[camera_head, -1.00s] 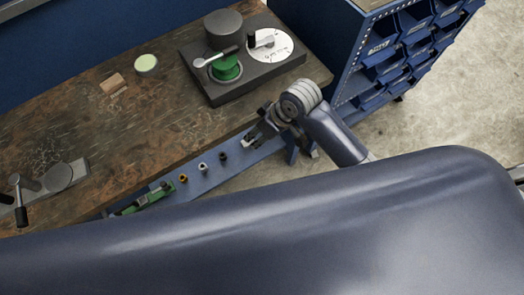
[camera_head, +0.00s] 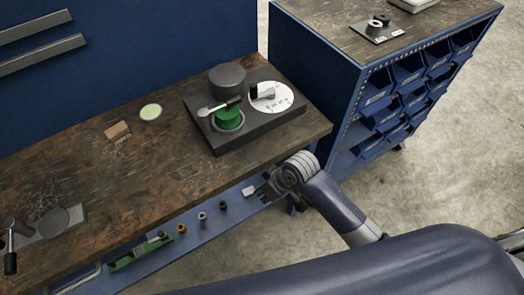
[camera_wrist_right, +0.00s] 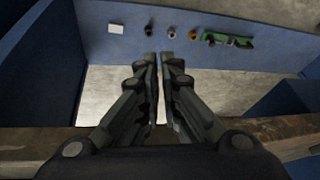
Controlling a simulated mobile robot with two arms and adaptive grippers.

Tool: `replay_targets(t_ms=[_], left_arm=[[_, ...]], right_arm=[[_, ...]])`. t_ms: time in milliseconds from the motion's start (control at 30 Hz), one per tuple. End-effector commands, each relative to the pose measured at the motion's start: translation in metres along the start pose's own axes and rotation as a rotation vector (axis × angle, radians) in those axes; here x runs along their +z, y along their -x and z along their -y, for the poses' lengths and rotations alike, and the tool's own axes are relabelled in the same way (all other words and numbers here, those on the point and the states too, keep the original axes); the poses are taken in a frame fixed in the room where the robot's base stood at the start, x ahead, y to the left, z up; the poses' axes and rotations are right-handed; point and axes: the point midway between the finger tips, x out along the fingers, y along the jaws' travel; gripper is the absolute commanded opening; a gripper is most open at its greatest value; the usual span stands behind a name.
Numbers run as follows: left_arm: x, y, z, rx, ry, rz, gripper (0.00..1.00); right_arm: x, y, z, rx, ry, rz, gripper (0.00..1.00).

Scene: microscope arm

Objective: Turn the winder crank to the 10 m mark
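The winder (camera_head: 205,133) is a dark block at the bench's back right. It carries a green spool (camera_head: 229,119), a grey cylinder (camera_head: 227,80) and a white dial (camera_head: 284,98). The crank (camera_head: 219,106) is a light arm with a dark grip, lying above the spool. The dial's marks are too small to read. My right gripper (camera_head: 262,194) is empty, at the bench's front edge, well in front of the winder and not touching it. In the right wrist view its fingers (camera_wrist_right: 158,58) are nearly parallel with a narrow gap. My left gripper is out of view.
A blue rail (camera_head: 212,229) with small parts and a green tool (camera_head: 141,253) runs along the bench front. A wooden block (camera_head: 117,131), a pale disc (camera_head: 151,112) and another handled device (camera_head: 45,226) are on the bench. A blue bin cabinet (camera_head: 320,75) stands right. Bench middle is clear.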

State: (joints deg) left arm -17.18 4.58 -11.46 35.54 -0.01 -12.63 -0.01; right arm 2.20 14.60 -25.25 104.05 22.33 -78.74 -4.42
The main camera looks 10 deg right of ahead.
Motion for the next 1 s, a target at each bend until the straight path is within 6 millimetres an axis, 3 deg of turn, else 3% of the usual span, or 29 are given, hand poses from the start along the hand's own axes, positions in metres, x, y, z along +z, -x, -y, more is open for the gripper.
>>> replay_targets(t_ms=[133, 267, 400, 533, 633, 800, 1000], left_arm=[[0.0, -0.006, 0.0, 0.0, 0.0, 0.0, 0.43], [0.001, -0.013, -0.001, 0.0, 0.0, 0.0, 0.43], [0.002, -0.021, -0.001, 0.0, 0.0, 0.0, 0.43], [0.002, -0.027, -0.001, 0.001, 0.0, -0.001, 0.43], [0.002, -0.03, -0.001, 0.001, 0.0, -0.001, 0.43], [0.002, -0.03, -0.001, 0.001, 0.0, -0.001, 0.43], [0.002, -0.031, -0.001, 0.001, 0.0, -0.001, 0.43]], right_arm=[[0.004, -0.006, -0.032, 0.116, -0.005, -0.072, 0.0], [0.009, -0.001, -0.088, 0.332, 0.032, -0.201, 0.0], [0.017, 0.022, -0.139, 0.57, 0.146, -0.324, 0.0], [0.021, 0.053, -0.166, 0.761, 0.316, -0.416, 0.0], [0.003, 0.083, -0.174, 0.885, 0.507, -0.5, 0.0], [-0.055, 0.125, -0.161, 1.022, 0.898, -0.658, 0.0], [-0.088, 0.142, -0.13, 1.077, 1.263, -0.764, 0.0]])
